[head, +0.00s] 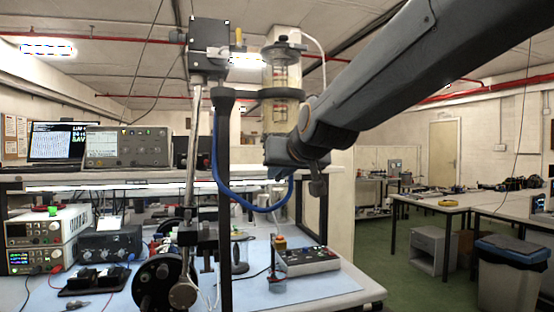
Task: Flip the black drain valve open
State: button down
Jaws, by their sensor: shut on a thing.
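A clear upright cylinder (281,78) with red marks and a black cap stands at the centre, with a black collar (295,93) around it. My gripper (285,160) is at the cylinder's lower end, reached from the upper right. It is shut on what seems to be the black drain valve. The valve, the fingertips and the cylinder's bottom are hidden behind my wrist, so I cannot tell the valve's angle.
A blue hose (232,196) loops from a black post (222,150) to below my gripper. A metal rod (192,150) with a black box (209,36) stands to the left. Instruments (127,147) fill the bench at left. A control box (306,261) sits below.

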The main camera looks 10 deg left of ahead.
jog(key=shift+w+d+r+n+p, duration=0.15)
jog(key=shift+n+p, duration=0.25)
jog(key=shift+p, duration=4.55)
jog(key=shift+f, duration=0.25)
jog(key=c, duration=1.8)
grip_release()
jog(key=shift+d+r, duration=0.1)
jog(key=shift+s, duration=0.2)
jog(key=b+v, duration=0.1)
jog(key=v, duration=0.6)
jog(key=shift+s, duration=0.3)
